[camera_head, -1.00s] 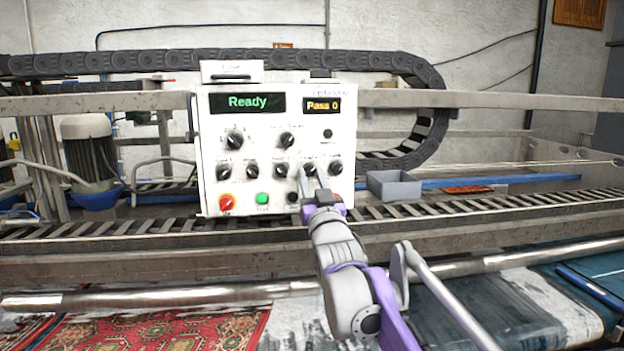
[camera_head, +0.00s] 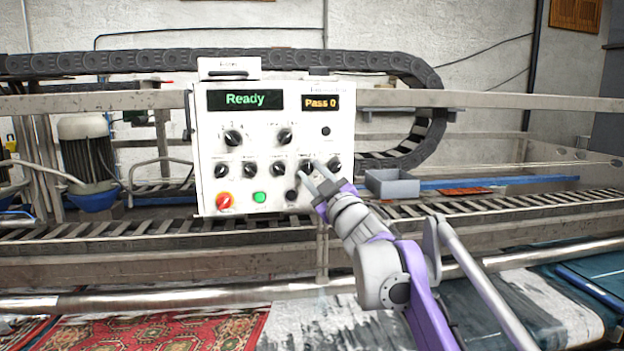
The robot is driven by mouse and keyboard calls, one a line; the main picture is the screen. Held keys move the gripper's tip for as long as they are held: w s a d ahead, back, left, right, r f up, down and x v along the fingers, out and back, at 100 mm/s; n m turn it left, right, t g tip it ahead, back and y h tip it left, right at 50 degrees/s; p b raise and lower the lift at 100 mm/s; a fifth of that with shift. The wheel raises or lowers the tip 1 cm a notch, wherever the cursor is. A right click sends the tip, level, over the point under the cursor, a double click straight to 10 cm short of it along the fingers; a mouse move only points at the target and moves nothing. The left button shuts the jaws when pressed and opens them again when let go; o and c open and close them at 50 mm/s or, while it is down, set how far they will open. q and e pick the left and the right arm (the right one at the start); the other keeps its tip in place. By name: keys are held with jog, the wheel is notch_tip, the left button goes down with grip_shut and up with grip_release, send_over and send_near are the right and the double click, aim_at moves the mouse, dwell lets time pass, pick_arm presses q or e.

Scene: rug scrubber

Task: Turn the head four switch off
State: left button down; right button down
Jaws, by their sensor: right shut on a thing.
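The white control panel (camera_head: 205,185) stands upright on the frame in the middle of the view. Its lower row holds several black rotary knobs; their small labels are too blurred to read. My right gripper (camera_head: 311,171) reaches up from the lower right and is shut on the fourth knob from the left (camera_head: 307,164), which its fingers partly hide. The fifth knob (camera_head: 334,164) is just to its right, the third knob (camera_head: 277,169) to its left. I cannot tell which way the held knob points. My left gripper is not in view.
Two more knobs (camera_head: 233,138) sit above the row. A red knob (camera_head: 223,201) and a green button (camera_head: 259,197) are below. Displays read "Ready" (camera_head: 245,100) and "Pass 0" (camera_head: 320,103). A grey bin (camera_head: 392,184) stands close right of the gripper.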

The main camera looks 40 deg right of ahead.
jog(key=n+y, duration=0.1)
jog(key=n, duration=0.1)
jog(key=n+y, duration=0.1)
jog(key=n, duration=0.1)
jog(key=shift+d+r+n+g, duration=0.15)
jog(key=shift+n+g, duration=0.15)
jog(key=shift+g, duration=0.1)
jog(key=n, duration=0.1)
jog(key=n+g, duration=0.1)
jog(key=n, duration=0.2)
jog(key=shift+s+r+n+g+y, duration=0.1)
jog(key=shift+r+n+g+y, duration=0.2)
jog(key=shift+n+y, duration=0.1)
jog(key=c, duration=0.6)
grip_release()
jog(key=shift+f, duration=0.1)
